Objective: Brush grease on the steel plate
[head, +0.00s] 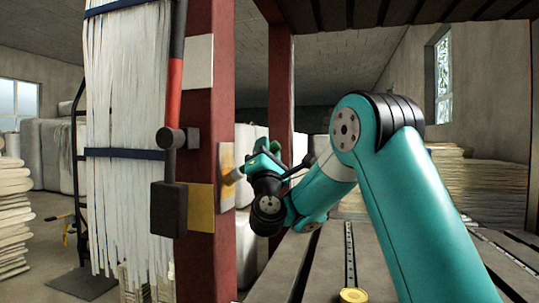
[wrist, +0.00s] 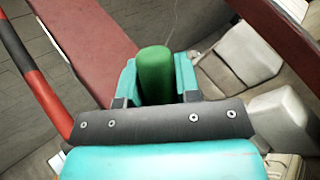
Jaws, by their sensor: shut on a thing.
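My gripper (head: 262,160) is beside the red post, shut on a brush. The brush's green handle (wrist: 155,75) stands between the teal fingers in the wrist view. The bristles are hidden in the wrist view.
The red post (head: 206,262) also bears a grey plate (head: 199,62) and a yellow plate (head: 200,207). Hanging white strands (head: 125,200) and a red-and-black lever (head: 174,90) are to its left. A yellow tin (head: 353,295) sits on the slatted surface (head: 375,262).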

